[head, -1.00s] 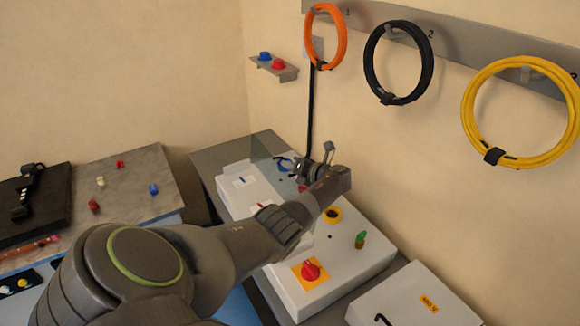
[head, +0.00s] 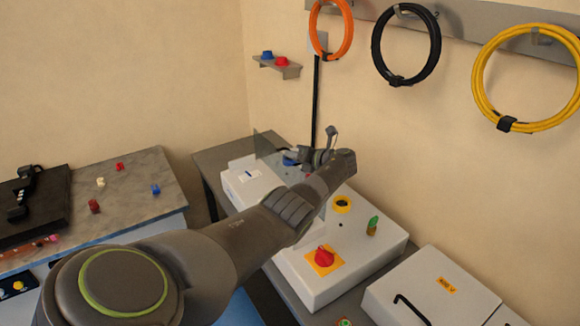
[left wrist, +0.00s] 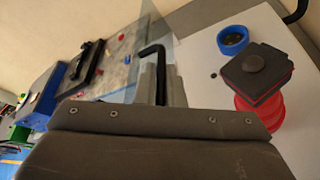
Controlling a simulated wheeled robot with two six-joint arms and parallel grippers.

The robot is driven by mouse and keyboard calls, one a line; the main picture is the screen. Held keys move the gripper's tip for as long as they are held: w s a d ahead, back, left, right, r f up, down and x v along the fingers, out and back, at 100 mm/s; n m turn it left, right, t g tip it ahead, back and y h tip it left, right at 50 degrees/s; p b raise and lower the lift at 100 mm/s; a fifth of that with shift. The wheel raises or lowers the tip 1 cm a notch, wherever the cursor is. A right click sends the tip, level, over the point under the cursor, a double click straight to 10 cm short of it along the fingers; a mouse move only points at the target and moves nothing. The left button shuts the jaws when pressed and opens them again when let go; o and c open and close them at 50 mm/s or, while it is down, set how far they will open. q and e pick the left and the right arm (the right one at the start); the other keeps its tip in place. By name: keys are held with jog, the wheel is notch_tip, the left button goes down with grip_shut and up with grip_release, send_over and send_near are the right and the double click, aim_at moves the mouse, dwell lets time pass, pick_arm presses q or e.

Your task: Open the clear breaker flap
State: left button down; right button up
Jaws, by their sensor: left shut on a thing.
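The clear breaker flap (head: 263,146) stands raised and tilted at the far end of the white breaker box (head: 250,182). In the left wrist view the see-through flap (left wrist: 185,75) has a black bent handle (left wrist: 152,68) at its edge. My left gripper (head: 322,152) is over the far part of the box, shut on the handle. The gripper body hides the grip itself in the left wrist view. My right gripper is in neither view.
A red rotary knob (head: 324,257), a yellow ring (head: 342,204) and a green lamp (head: 373,226) stand on the near panel.

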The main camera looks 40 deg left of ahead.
pick_arm(q)
jog(key=shift+s+r, duration=0.1)
jog(key=shift+s, duration=0.1)
jog(key=c, duration=1.8)
grip_release()
jog(key=shift+w, duration=0.15)
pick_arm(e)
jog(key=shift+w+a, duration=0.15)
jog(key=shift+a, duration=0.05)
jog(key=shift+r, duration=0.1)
pick_arm(q)
jog(key=shift+d+r, duration=0.2)
jog(key=shift+d, duration=0.4)
jog(key=b+v, duration=0.1)
jog(key=v, duration=1.5)
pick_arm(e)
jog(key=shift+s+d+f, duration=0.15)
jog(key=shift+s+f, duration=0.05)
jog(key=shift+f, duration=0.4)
